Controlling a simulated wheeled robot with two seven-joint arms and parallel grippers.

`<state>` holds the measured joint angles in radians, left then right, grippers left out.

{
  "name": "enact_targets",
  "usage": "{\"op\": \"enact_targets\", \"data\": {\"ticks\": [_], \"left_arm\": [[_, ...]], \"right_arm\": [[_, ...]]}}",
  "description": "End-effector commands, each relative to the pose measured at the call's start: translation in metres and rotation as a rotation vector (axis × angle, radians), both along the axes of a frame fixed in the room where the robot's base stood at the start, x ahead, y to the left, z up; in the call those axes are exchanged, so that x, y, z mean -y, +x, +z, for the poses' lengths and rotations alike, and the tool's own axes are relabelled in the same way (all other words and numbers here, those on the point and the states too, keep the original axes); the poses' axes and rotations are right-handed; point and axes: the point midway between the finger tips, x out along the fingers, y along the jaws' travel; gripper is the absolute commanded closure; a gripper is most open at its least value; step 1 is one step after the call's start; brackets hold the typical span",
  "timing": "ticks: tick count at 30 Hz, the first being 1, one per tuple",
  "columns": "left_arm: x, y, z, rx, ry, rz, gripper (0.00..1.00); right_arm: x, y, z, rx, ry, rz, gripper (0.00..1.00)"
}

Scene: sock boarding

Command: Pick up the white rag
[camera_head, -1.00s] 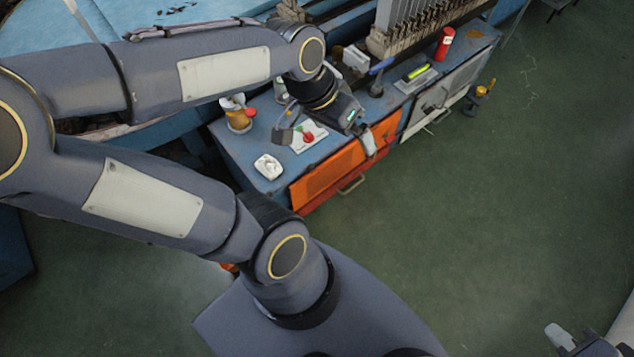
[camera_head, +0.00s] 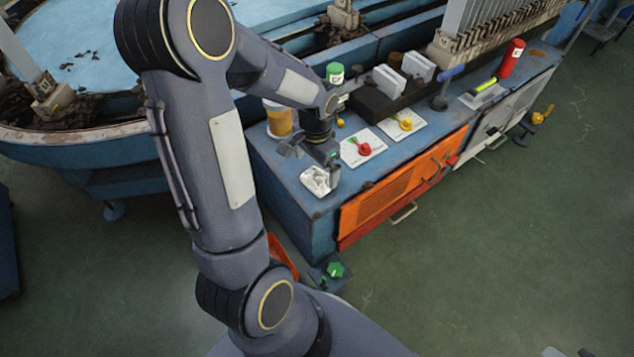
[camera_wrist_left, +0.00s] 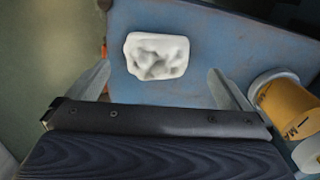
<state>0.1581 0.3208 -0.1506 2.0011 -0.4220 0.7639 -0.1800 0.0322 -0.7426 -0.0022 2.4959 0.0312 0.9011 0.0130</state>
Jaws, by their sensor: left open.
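The white rag (camera_head: 316,181) lies crumpled on the near left end of the blue workbench top. In the left wrist view the rag (camera_wrist_left: 157,56) lies ahead of the fingers, near the middle of the picture. My left gripper (camera_head: 309,151) is just above and behind the rag in the head view. In the left wrist view its two fingers (camera_wrist_left: 160,88) are spread wide, with nothing between them; the rag is apart from both. At the bottom right corner of the head view a small part of my right gripper (camera_head: 568,353) shows, too little to judge its jaws.
A yellow-brown container (camera_head: 279,122) stands close to the left gripper; it shows right of the fingers in the wrist view (camera_wrist_left: 287,107). White cards with a red item (camera_head: 364,148) and a yellow item (camera_head: 405,124) lie to the right. An orange drawer front (camera_head: 390,192) is below the bench top.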

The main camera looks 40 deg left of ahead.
Motion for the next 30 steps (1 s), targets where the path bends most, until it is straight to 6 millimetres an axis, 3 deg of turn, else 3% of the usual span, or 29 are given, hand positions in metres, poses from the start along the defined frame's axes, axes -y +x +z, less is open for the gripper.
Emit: {"op": "enact_targets", "data": {"ticks": [9,17,28,30], "left_arm": [[0.003,0.000,-0.046,-0.001,0.000,0.000,0.00],[0.003,0.000,-0.048,0.002,0.000,0.000,0.00],[0.003,0.000,-0.047,0.002,0.000,0.000,0.47],[0.003,0.000,-0.047,0.002,0.000,0.000,0.47]], "right_arm": [[0.000,0.000,-0.028,-0.001,0.000,0.000,1.00],[0.000,0.000,-0.027,0.000,0.000,0.000,1.00],[0.000,0.000,-0.027,0.000,0.000,0.000,1.00],[0.000,0.000,-0.027,0.000,0.000,0.000,1.00]]}}
